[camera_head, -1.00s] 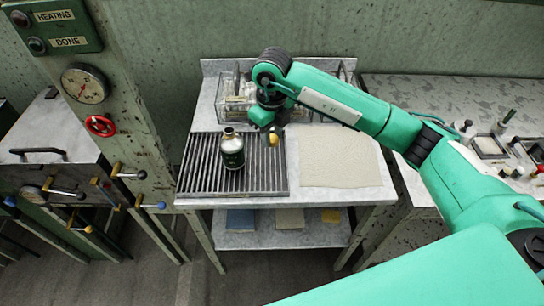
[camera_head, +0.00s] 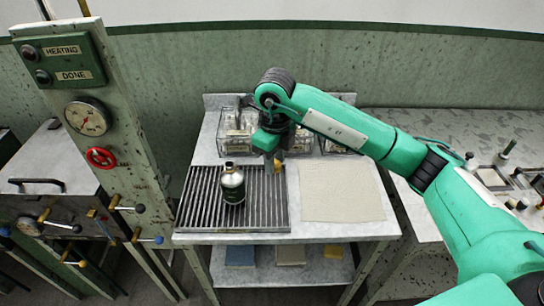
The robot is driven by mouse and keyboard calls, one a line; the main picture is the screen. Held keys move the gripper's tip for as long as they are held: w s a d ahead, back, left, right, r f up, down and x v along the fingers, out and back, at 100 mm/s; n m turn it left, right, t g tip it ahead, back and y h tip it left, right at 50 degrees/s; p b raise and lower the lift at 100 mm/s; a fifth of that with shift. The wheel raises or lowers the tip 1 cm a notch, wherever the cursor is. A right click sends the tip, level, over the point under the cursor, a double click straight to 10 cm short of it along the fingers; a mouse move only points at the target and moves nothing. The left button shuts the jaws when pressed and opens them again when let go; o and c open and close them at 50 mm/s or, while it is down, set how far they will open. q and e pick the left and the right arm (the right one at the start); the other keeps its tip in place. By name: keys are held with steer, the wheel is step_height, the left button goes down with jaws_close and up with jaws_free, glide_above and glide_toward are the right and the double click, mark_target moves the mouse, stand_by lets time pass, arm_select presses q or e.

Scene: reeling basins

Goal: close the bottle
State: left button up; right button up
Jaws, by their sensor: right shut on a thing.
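The bottle (camera_head: 232,186) is dark with a pale label band and stands upright on the slatted rack at the left of the table. Its narrow neck is at the top; at this size I cannot make out the opening. My right gripper (camera_head: 274,157) is to the right of the bottle and a little behind it, pointing down. It is shut on a small gold-yellow cap (camera_head: 277,167), apart from the bottle. The fingers are small and partly hidden by the wrist. My left gripper is not in view.
The slatted rack (camera_head: 262,213) covers the table's left half. A pale mat (camera_head: 340,190) lies bare on the right. Clear bins with bottles (camera_head: 236,130) stand at the back behind my right gripper. A post with a gauge (camera_head: 88,117) rises at the left.

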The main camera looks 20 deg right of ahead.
steer(key=shift+s+d+f+n, duration=0.15)
steer(key=shift+s+n, duration=0.05)
steer(key=shift+n, duration=0.3)
steer(key=shift+s+d+f+n, duration=0.1)
steer(key=shift+s+f+n, duration=0.05)
steer(key=shift+n, duration=0.35)
steer(key=s+d+f+n, duration=0.2)
steer(key=s+n, duration=0.3)
steer(key=n, duration=0.8)
steer(key=s+d+f+n, duration=0.2)
steer(key=s+f+n, duration=0.3)
steer(key=n, duration=0.8)
steer(key=shift+s+f, duration=0.2)
steer(key=shift+s, duration=0.25)
